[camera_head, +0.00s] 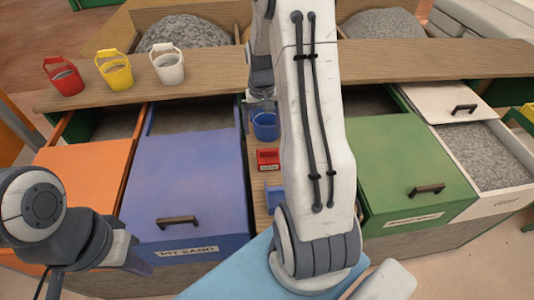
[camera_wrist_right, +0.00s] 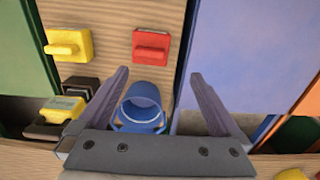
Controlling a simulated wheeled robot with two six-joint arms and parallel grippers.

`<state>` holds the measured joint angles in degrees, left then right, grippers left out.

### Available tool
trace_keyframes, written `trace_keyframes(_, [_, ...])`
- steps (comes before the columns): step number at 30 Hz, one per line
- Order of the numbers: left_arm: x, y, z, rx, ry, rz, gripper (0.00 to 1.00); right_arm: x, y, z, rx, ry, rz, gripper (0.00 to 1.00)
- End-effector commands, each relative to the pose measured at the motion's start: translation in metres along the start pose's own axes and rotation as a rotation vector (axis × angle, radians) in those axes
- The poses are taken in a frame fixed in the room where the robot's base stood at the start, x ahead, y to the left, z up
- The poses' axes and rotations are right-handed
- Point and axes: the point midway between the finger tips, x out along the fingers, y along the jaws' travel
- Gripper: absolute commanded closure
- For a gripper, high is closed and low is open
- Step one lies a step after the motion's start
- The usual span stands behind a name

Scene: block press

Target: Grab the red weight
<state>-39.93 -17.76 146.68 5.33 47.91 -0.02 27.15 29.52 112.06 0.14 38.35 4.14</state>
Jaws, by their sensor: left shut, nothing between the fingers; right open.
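The red weight (camera_head: 268,158) is a small red block with a raised grip, on the wooden strip between the blue and green drawers. In the right wrist view the red weight (camera_wrist_right: 151,46) lies just beyond my open fingertips, roughly between their lines and apart from them. My right gripper (camera_wrist_right: 159,75) is open and holds nothing. In the head view my right arm comes down the middle and partly hides its gripper near the blue bucket. My left gripper (camera_head: 141,262) is shut and empty at the lower left, in front of the blue drawer.
A blue bucket (camera_wrist_right: 141,104) appears between my right fingers. A yellow block (camera_wrist_right: 68,43) lies beside the red weight. A dark device (camera_wrist_right: 78,92) stands nearby. A blue block (camera_head: 274,195) sits in front of the red weight. Red, yellow and white buckets (camera_head: 167,66) stand on the back ledge.

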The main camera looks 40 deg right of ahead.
Motion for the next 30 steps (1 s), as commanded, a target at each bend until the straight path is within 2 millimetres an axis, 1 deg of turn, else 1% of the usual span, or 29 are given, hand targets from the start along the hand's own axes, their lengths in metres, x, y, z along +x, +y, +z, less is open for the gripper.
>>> trace_keyframes(1, [-0.002, 0.000, 0.000, 0.000, 0.000, 0.000, 1.00, 0.003, 0.010, -0.004, 0.025, -0.002, 0.001, 0.00])
trace_keyframes(2, [-0.003, 0.000, 0.000, 0.000, 0.000, 0.000, 1.00, 0.006, 0.014, -0.005, 0.033, -0.003, 0.002, 0.00])
trace_keyframes(6, [-0.005, 0.000, 0.000, 0.000, 0.000, 0.000, 1.00, 0.027, 0.019, -0.006, 0.045, -0.007, 0.002, 0.00])
trace_keyframes(9, [-0.007, 0.001, 0.000, 0.000, 0.000, 0.000, 1.00, 0.043, 0.019, -0.006, 0.044, -0.005, 0.002, 0.00])
trace_keyframes(12, [-0.008, 0.001, 0.000, 0.000, 0.000, 0.000, 1.00, 0.053, 0.019, -0.006, 0.043, -0.003, 0.002, 0.00])
trace_keyframes(17, [-0.011, 0.001, -0.001, 0.000, 0.000, 0.000, 1.00, 0.064, 0.019, -0.006, 0.043, -0.004, 0.002, 0.00])
trace_keyframes(22, [-0.022, 0.002, -0.001, 0.000, 0.000, 0.000, 1.00, 0.086, 0.021, -0.004, 0.043, -0.007, 0.002, 0.00])
trace_keyframes(25, [-0.023, 0.002, -0.001, 0.000, 0.000, 0.000, 1.00, 0.101, 0.021, -0.004, 0.042, -0.005, 0.002, 0.00])
trace_keyframes(27, [-0.024, 0.002, -0.001, 0.000, 0.000, 0.000, 1.00, 0.107, 0.021, -0.005, 0.042, -0.003, 0.002, 0.00])
trace_keyframes(30, [-0.024, 0.002, -0.001, 0.000, 0.000, 0.000, 1.00, 0.110, 0.021, -0.005, 0.042, -0.001, 0.002, 0.00])
